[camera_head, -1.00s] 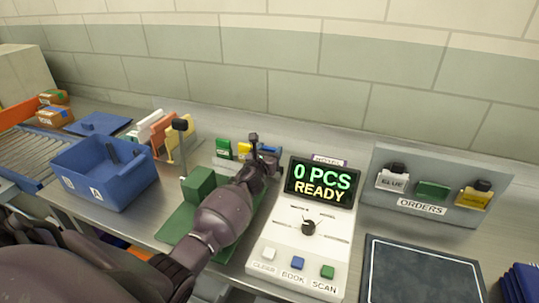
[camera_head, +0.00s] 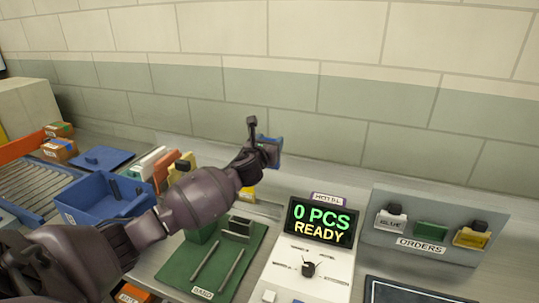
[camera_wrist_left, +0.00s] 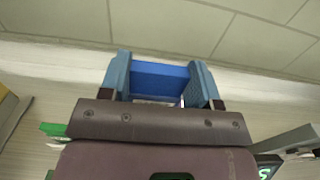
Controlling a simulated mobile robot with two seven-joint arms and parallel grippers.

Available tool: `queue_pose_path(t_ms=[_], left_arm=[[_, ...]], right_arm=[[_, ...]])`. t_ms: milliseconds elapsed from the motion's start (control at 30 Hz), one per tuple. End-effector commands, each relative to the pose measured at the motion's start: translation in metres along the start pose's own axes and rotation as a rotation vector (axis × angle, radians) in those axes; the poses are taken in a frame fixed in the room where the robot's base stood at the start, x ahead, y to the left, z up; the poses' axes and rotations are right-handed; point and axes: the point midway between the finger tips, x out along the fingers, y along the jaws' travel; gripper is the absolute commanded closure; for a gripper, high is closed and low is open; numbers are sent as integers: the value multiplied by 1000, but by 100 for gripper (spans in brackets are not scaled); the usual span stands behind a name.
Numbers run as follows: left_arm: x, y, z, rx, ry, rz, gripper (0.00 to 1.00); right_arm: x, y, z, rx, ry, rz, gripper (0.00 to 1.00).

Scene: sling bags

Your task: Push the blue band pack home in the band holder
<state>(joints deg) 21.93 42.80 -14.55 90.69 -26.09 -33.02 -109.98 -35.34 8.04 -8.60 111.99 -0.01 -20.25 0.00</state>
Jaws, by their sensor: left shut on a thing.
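My left gripper (camera_head: 262,151) is shut on the blue band pack (camera_head: 274,151), held up in front of the wall, above the back of the bench. In the left wrist view the pack (camera_wrist_left: 160,76) lies between the two fingers. Below it at the back of the bench, a yellow pack (camera_head: 248,192) shows just past my left forearm. A bit of green (camera_wrist_left: 54,129) shows at the left in the wrist view. My right gripper is not in view.
A green board (camera_head: 222,268) with two rails and a block lies before the row. A counter reading "0 PCS READY" (camera_head: 320,222) stands right of it, then the orders rack (camera_head: 420,225). A blue bin (camera_head: 80,208) is at the left.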

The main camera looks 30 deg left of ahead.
Motion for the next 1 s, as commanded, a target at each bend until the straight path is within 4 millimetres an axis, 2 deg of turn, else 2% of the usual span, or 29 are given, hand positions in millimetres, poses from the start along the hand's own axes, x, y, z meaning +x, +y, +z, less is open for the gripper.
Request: queue_pose_path(t_ms=[133,267,400,500,633,800,1000], left_arm=[[-3,2,0,0,2,2,67],[-12,12,-25,-1,9,16,67],[-36,30,-62,-3,10,40,67],[-57,43,-83,-2,8,53,67],[-87,57,-99,-1,6,58,67],[-120,67,-96,3,1,47,67],[-125,60,-71,3,-1,18,67]], right_arm=[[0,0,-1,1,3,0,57],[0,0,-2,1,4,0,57],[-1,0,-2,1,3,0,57],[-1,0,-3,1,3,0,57],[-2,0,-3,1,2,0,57],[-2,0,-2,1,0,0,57],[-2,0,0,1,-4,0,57]])
